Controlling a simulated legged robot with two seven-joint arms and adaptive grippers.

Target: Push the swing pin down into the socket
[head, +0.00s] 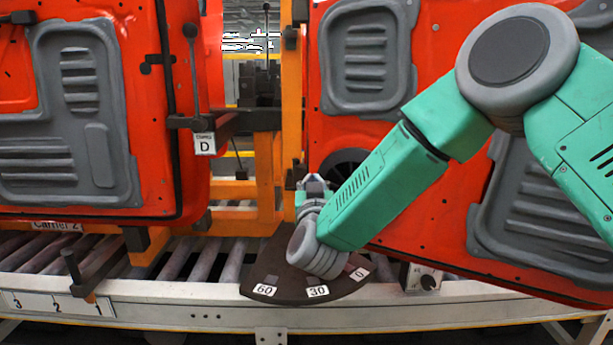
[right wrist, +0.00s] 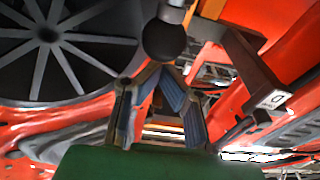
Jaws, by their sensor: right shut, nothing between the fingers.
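My right gripper (head: 314,182) reaches in from the right, low in front of the gap between the two red doors, above the dark angle plate (head: 271,279) marked 60, 30 and 0. In the right wrist view its two fingers (right wrist: 168,70) are closed together at the tips, with nothing between them. A dark round knob (right wrist: 165,40), perhaps the top of the swing pin, is just beyond the fingertips; I cannot tell whether they touch. Its shaft and the socket are not clearly visible, and my forearm and wrist cover part of the plate. My left gripper is not in view.
Red door panels stand at left (head: 150,100) and right (head: 440,60), with an orange post (head: 291,90) between. A knobbed rod (head: 193,70) hangs above label D (head: 204,143). Rollers (head: 200,260) run below.

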